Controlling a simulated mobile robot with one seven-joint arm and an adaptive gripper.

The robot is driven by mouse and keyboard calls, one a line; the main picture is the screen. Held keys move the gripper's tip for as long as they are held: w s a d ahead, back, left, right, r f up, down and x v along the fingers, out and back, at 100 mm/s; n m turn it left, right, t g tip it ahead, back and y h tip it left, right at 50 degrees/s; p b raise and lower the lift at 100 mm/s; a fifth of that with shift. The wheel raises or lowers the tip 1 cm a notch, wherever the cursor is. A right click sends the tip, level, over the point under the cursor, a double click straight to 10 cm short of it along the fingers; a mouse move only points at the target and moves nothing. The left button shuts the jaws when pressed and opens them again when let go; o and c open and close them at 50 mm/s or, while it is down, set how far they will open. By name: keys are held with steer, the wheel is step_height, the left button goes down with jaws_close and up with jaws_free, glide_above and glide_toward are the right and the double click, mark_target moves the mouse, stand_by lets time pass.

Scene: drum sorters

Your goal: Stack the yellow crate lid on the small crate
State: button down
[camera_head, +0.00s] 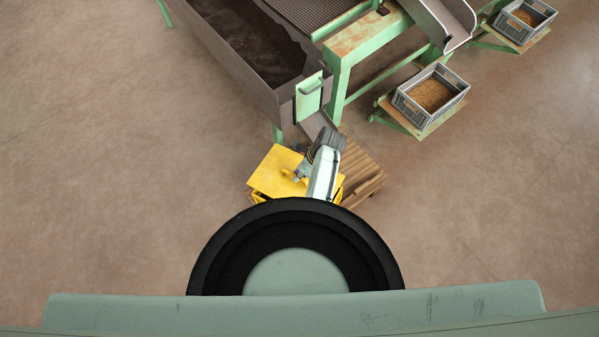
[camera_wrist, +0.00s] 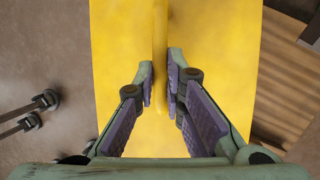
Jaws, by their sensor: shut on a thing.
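The yellow crate lid (camera_head: 272,170) shows in the head view as a flat yellow plate just ahead of my base. In the wrist view the yellow lid (camera_wrist: 120,45) fills the middle, with a raised ridge (camera_wrist: 160,35) running along it. My gripper (camera_wrist: 160,82) is shut on this ridge, one finger on each side. In the head view my gripper (camera_head: 297,174) is over the lid's right part, and my arm hides some of it. More yellow shows below and right of the lid, partly hidden. I cannot clearly make out the small crate.
A wooden pallet (camera_head: 362,172) lies beside and partly under the yellow things. A green-framed sorter (camera_head: 342,70) and a soil-filled trough (camera_head: 262,75) stand just beyond. Grey crates (camera_head: 403,110) with grain stand at the right. The floor at left is clear.

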mark_target(301, 185)
steer(key=shift+r+p, duration=0.1)
steer(key=shift+p, duration=0.25)
steer(key=shift+s+d+f+b, duration=0.15)
steer(key=shift+f+b, duration=1.1)
steer(key=shift+f, duration=0.9)
steer(key=shift+w+d+f+b, duration=0.15)
steer(key=shift+f+b, duration=1.1)
steer(key=shift+f, duration=0.85)
steer(key=shift+s+f, duration=0.15)
steer(key=shift+f, duration=0.3)
steer(key=c, duration=1.9)
jaws_free()
steer(key=o, duration=0.3)
steer(key=shift+r, duration=0.1)
steer(key=v, duration=1.2)
steer(key=shift+d, duration=0.1)
